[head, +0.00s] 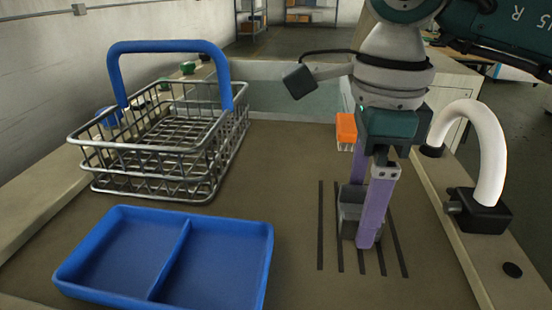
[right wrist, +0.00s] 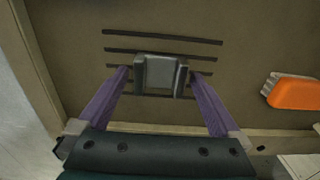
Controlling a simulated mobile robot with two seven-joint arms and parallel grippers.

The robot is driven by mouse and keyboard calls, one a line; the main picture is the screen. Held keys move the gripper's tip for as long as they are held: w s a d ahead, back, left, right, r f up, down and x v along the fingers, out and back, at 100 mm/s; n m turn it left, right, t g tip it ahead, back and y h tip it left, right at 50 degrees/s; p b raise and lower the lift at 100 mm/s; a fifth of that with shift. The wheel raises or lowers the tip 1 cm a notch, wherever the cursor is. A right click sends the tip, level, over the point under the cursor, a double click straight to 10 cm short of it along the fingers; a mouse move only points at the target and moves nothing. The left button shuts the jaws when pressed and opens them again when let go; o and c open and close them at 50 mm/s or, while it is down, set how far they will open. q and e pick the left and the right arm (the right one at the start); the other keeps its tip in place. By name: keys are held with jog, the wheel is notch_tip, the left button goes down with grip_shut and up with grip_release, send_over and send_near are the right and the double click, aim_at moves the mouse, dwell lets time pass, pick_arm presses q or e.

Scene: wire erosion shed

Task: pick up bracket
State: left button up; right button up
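The bracket (head: 348,214) is a small grey angular piece at the dark strips on the brown bench top. My right gripper (head: 362,215) points down at it from above, with its two purple fingers on either side. In the right wrist view the bracket (right wrist: 160,74) sits between the fingertips (right wrist: 160,72). The fingers look spread, with a narrow gap at each side; firm contact is not visible. In the head view the near finger hides part of the bracket. My left gripper is in neither view.
A blue two-compartment tray (head: 183,259) stands empty at the front left. A wire basket (head: 160,150) with a blue handle is behind it. An orange brush-like item (head: 346,128) lies behind my right gripper. A white curved hose (head: 490,140) rises at the right edge.

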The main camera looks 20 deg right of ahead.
grip_shut()
dwell(0.7)
